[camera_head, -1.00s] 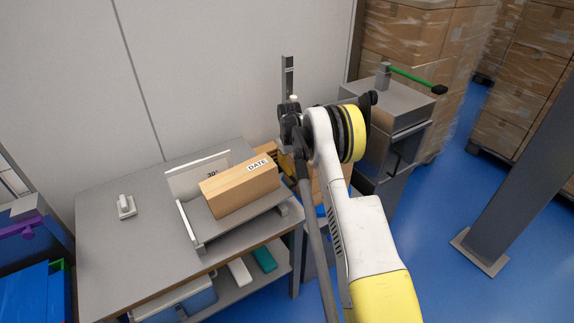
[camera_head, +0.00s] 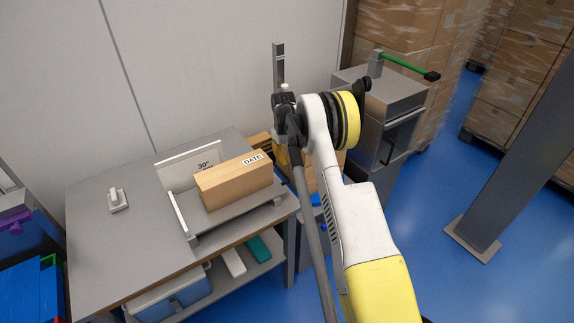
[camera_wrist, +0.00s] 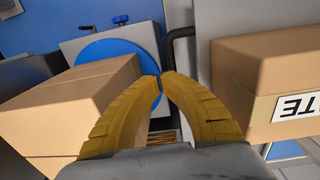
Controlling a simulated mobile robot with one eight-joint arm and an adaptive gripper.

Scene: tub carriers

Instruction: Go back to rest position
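My gripper (camera_wrist: 161,84) has two yellow curved fingers. In the wrist view their tips come together, with nothing seen held between them. In the head view the gripper is mostly hidden behind my wrist, right of the table. My arm reaches up and forward, bent at a black-and-yellow joint. A cardboard box marked DATE (camera_head: 232,183) rests on a tilted grey stand on the table (camera_head: 120,245). In the wrist view this box (camera_wrist: 265,75) is right of the fingers, apart from them. Another cardboard box (camera_wrist: 70,105) is on their left; whether it touches the left finger I cannot tell.
A grey metal machine (camera_head: 378,108) with a green-handled lever stands behind my arm. Wrapped pallets of cartons (camera_head: 520,90) stand at the back right. A dark post (camera_head: 510,165) rises at the right. Blue bins (camera_head: 38,290) are at the lower left. Open blue floor lies between arm and post.

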